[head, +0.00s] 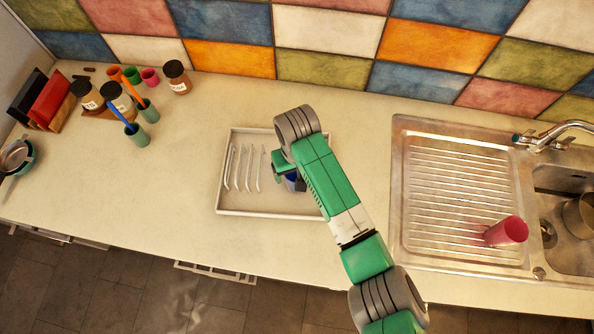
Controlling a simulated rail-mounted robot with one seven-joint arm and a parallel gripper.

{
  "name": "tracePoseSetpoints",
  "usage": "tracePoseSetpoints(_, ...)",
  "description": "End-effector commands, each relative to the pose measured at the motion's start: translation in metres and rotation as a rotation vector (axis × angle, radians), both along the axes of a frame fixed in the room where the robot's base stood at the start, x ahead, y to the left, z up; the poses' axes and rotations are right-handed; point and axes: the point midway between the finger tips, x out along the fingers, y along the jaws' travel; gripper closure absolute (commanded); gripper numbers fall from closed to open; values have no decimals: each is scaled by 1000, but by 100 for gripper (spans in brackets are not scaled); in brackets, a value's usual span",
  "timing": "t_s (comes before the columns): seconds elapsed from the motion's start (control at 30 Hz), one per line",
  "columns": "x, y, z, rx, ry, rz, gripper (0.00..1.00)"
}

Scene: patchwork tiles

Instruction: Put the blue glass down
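A small dark blue part, which looks like the blue glass (292,181), shows beneath my arm over the white tray (236,211). Most of it is hidden by my wrist and arm. My gripper (285,172) is over the middle of the tray, right at the blue glass. Its fingers are largely covered, so I cannot see whether they are closed on the glass. I also cannot tell whether the glass touches the tray floor.
Several white slim utensils (244,167) lie in the tray's left part. A red glass (506,232) is on the ridged drainboard (450,170) beside the sink. Jars and coloured cups (147,111) crowd the back left. The counter left of the tray is clear.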

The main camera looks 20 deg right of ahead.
Motion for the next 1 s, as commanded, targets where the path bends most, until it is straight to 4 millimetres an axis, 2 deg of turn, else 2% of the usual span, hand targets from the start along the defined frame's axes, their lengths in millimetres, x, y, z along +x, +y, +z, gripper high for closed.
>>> tracePoseSetpoints(0.03,1,0,14,-1,-5,1,18)
tracePoseSetpoints(0.2,1,0,59,0,-4,1,18)
tracePoseSetpoints(0.4,1,0,94,0,-3,1,18)
tracePoseSetpoints(0.53,0,0,103,0,-1,-1,18)
tracePoseSetpoints(0.83,2,1,105,0,-7,2,18)
tracePoseSetpoints(0.87,5,4,107,0,-25,8,18)
tracePoseSetpoints(0.93,25,23,126,0,-140,41,18)
tracePoseSetpoints(0.97,38,37,140,1,-223,63,18)
tracePoseSetpoints(1.0,58,58,167,4,-363,95,18)
